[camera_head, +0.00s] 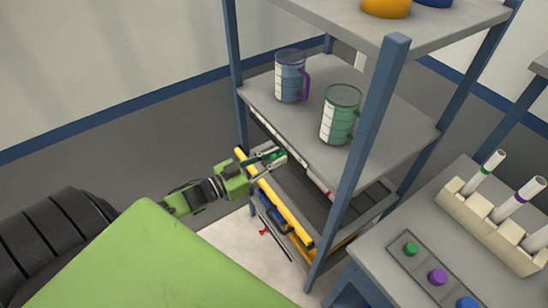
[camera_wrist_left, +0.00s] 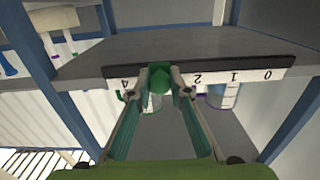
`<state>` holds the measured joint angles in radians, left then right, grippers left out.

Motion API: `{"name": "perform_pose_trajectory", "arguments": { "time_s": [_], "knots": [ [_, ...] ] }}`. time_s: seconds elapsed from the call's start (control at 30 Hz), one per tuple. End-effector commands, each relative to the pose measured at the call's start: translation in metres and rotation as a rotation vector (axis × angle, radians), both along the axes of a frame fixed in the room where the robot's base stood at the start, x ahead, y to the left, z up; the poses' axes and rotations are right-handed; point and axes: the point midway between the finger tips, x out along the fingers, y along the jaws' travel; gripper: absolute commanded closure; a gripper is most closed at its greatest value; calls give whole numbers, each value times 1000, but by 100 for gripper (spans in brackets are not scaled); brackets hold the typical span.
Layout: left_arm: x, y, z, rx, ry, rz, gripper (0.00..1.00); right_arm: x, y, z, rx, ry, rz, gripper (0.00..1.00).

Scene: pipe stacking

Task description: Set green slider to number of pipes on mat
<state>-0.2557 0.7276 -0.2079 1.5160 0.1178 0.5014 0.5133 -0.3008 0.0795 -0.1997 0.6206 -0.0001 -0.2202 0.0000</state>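The green slider (camera_wrist_left: 160,82) sits on a white number strip (camera_wrist_left: 222,78) along a shelf edge. In the left wrist view the strip reads upside down. The slider covers the place between the 4 and the 2. My left gripper (camera_head: 274,157) is at the strip in the head view. Its fingertips (camera_wrist_left: 161,88) are on both sides of the slider and appear to touch it. Banded white pipes (camera_head: 489,167) stand in a beige holder at the right. I cannot make out the mat or any pipes on it. My right gripper is not in view.
Two measuring cups, one purple-handled (camera_head: 291,77) and one green (camera_head: 340,115), stand on the middle shelf (camera_head: 270,117). A blue post (camera_head: 362,150) rises at the shelf's front. A yellow rail (camera_head: 285,215) runs below the strip. A side table (camera_head: 388,240) holds a panel with coloured buttons.

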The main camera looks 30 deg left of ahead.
Motion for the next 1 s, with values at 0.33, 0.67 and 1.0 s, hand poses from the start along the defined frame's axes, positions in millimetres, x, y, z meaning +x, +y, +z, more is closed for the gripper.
{"name": "perform_pose_trajectory", "arguments": {
  "time_s": [0.33, 0.67, 1.0],
  "knots": [
    [18, 40, -3, 5, -3, 2, 100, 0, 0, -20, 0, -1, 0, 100],
    [23, 56, 1, 0, -1, 0, 100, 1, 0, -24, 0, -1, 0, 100],
    [23, 56, 1, 0, -1, 0, 65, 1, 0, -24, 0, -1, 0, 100]
  ]
}}
